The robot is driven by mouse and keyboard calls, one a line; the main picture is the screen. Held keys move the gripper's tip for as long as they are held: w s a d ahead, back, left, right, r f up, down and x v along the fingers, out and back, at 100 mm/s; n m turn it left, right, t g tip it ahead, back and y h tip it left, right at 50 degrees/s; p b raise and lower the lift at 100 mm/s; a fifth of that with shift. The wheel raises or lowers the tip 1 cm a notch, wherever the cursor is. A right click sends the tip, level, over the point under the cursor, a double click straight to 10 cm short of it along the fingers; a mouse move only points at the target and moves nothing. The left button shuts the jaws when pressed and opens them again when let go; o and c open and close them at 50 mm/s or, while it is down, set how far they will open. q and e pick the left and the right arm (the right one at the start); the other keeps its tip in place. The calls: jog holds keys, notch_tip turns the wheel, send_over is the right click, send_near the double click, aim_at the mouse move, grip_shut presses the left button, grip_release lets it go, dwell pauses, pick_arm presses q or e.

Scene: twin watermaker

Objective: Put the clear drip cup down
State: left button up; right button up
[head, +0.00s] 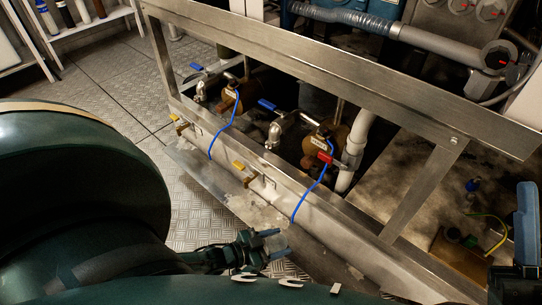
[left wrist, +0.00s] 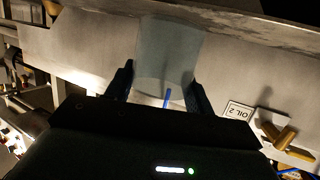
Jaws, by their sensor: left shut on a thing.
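The clear drip cup (left wrist: 168,50) sits between the two dark fingers of my left gripper (left wrist: 161,92) in the left wrist view. It is see-through and greyish, and the gripper is shut on it. In the head view my left gripper (head: 262,240) is low at the centre, in front of the steel frame's lower rail, with the cup (head: 277,243) at its fingertips. Whether the cup touches any surface is unclear. At the right edge of the head view, a blue upright piece on a dark base (head: 527,225) may be part of my right gripper; its jaws cannot be made out.
A steel frame's lower rail (head: 345,238) runs diagonally, with brass valves (head: 239,166) along it. Behind it are pumps with blue and red handles and thin blue tubes (head: 309,196). The checker-plate floor (head: 110,90) is open at left. A label (left wrist: 238,110) shows in the left wrist view.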

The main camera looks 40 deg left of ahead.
pick_arm(q)
jog(key=shift+w+d, duration=0.1)
jog(key=shift+w, duration=1.35)
jog(key=shift+w+d, duration=0.15)
jog(key=shift+w, duration=1.6)
pick_arm(e)
jog(key=shift+s+r+n+y, duration=0.15)
jog(key=shift+r+n+y, duration=0.35)
jog(key=shift+y, duration=0.1)
pick_arm(q)
jog(key=shift+f, duration=1.05)
pick_arm(e)
jog(key=shift+f, duration=0.1)
pick_arm(q)
jog(key=o, duration=1.1)
jog(key=shift+c, duration=0.2)
jog(key=shift+s, duration=0.1)
jog(key=p+v, duration=0.5)
jog(key=v, duration=0.8)
pick_arm(e)
notch_tip(320, 180, down, 6)
jog(key=m+g+h, duration=0.1)
jog(key=m+h, duration=0.5)
jog(key=shift+a+m+h, duration=0.3)
jog(key=shift+m+h, duration=0.1)
